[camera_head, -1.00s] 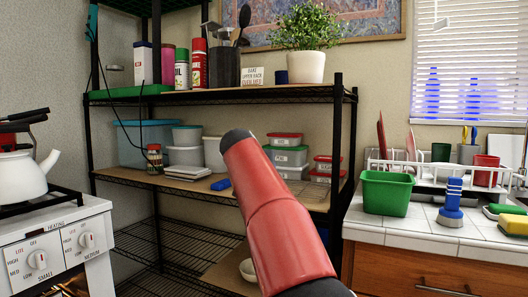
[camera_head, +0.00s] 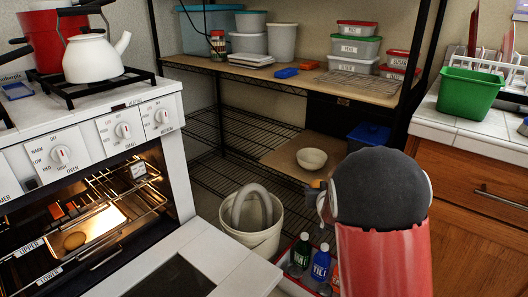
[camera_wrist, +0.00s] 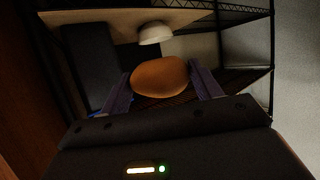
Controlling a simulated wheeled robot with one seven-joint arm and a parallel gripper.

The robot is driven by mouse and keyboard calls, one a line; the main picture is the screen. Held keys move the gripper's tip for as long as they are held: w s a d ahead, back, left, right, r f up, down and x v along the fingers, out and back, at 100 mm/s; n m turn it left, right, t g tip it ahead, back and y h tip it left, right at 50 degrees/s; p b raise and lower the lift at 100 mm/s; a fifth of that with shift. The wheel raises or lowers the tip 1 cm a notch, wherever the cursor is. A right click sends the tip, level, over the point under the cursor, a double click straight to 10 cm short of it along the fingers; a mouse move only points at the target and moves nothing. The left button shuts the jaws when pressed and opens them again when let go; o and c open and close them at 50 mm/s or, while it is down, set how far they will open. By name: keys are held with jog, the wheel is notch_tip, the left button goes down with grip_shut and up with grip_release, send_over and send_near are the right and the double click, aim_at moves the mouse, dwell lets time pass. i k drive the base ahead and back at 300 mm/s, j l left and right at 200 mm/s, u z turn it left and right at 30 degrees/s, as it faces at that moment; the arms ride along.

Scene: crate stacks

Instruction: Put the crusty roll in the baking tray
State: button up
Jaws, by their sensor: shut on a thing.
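The crusty roll (camera_wrist: 160,80) is a smooth, orange-brown rounded loaf in the wrist view. My gripper (camera_wrist: 161,72) is shut on it, with one finger at each side, and it is held clear of the shelves behind. The baking tray (camera_head: 103,222) is a bright, shallow tray on a rack inside the lit, open oven at lower left. A brown rounded thing (camera_head: 75,240) lies at its near left part. The gripper is well to the right of the oven.
The open oven door (camera_head: 215,255) juts out toward the right. A white kettle (camera_head: 92,57) stands on the stove top. A cream bucket (camera_head: 250,235) and a crate of bottles stand beyond the door. A white bowl (camera_head: 312,158) sits on the lower shelf.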

aim_at(108, 226)
jog(key=i+j+u, duration=0.15)
jog(key=u, duration=1.05)
jog(key=i+l, duration=0.1)
jog(key=i, duration=0.4)
jog(key=u, duration=0.05)
